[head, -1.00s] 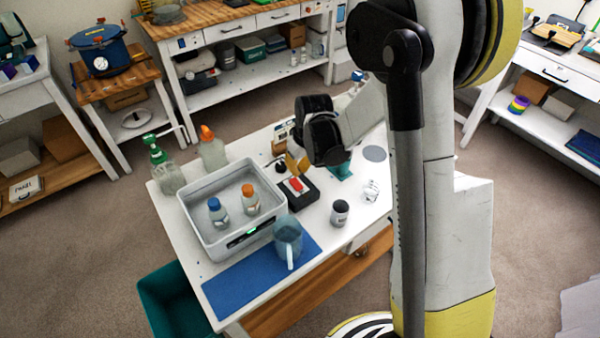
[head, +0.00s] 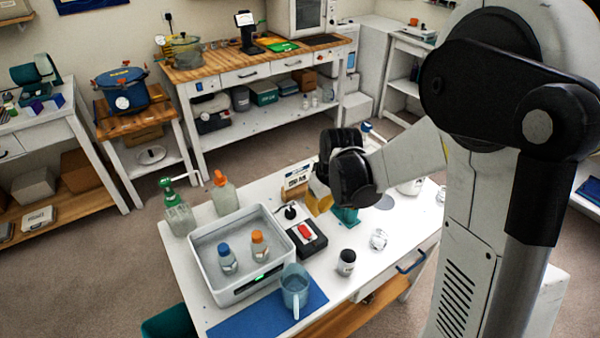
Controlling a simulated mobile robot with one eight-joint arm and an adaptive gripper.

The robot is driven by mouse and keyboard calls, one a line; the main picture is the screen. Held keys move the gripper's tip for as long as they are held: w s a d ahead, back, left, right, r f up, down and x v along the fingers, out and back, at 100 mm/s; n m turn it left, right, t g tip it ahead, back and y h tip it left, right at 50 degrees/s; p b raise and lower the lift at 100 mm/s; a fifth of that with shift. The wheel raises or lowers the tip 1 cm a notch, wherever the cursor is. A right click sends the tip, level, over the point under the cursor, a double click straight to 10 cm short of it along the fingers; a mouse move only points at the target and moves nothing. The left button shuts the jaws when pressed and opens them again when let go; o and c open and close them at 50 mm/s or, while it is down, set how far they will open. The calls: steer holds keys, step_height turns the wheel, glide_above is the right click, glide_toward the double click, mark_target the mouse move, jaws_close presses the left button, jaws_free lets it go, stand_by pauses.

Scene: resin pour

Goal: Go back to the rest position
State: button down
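My gripper (head: 325,195) is at the end of my arm, above the far right part of the white table (head: 405,265). Its black wrist hides most of it, and yellow finger parts show at its lower left. I cannot tell whether the fingers are apart or closed.
A wooden-topped bench (head: 215,68) stands behind. Carpet is free between them.

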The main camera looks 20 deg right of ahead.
steer(key=s+a+r+m+t+b, duration=0.1)
steer(key=s+r+t+b, duration=0.1)
steer(key=s+r, duration=0.3)
steer(key=s+r+m+t+b, duration=0.2)
steer(key=s+r, duration=0.3)
steer(key=s, duration=0.7)
steer(key=shift+s+a+r+m+t+h+b, duration=0.25)
steer(key=shift+a+r+m+t+h+b, duration=0.1)
steer(key=shift+t+h+b, duration=0.1)
stand_by(0.9)
